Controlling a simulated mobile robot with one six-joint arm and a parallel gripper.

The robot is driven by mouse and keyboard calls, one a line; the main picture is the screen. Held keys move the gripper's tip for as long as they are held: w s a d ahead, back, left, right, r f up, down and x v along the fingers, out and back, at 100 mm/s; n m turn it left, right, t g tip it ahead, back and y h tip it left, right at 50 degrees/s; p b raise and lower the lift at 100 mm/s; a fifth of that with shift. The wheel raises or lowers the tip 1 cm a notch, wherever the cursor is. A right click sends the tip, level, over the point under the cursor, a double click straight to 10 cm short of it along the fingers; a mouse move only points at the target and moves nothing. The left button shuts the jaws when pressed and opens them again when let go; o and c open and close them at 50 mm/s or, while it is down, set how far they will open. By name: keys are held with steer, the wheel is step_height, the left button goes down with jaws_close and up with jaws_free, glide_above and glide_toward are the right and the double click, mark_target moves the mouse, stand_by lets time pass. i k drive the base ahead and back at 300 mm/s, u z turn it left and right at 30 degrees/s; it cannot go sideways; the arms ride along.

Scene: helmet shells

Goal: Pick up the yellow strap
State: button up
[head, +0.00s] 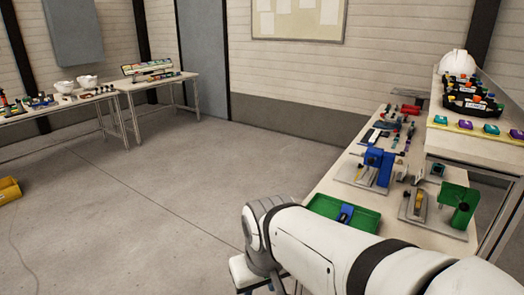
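I cannot make out a yellow strap for certain. My white arm reaches across the lower right, in front of the bench's near end. My gripper's fingers do not show, so I cannot see whether it holds anything.
The right workbench (318,186) carries a green tray (368,220), a blue fixture (380,166), a green fixture (458,204) and several small parts. A raised shelf holds a white helmet (457,62) and black bins. Open floor (150,200) lies left. Tables stand far left.

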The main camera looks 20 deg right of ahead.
mark_target(419, 195)
steer(key=i, duration=4.45)
steer(key=z, duration=4.5)
steer(key=i, duration=1.4)
steer(key=u, duration=0.05)
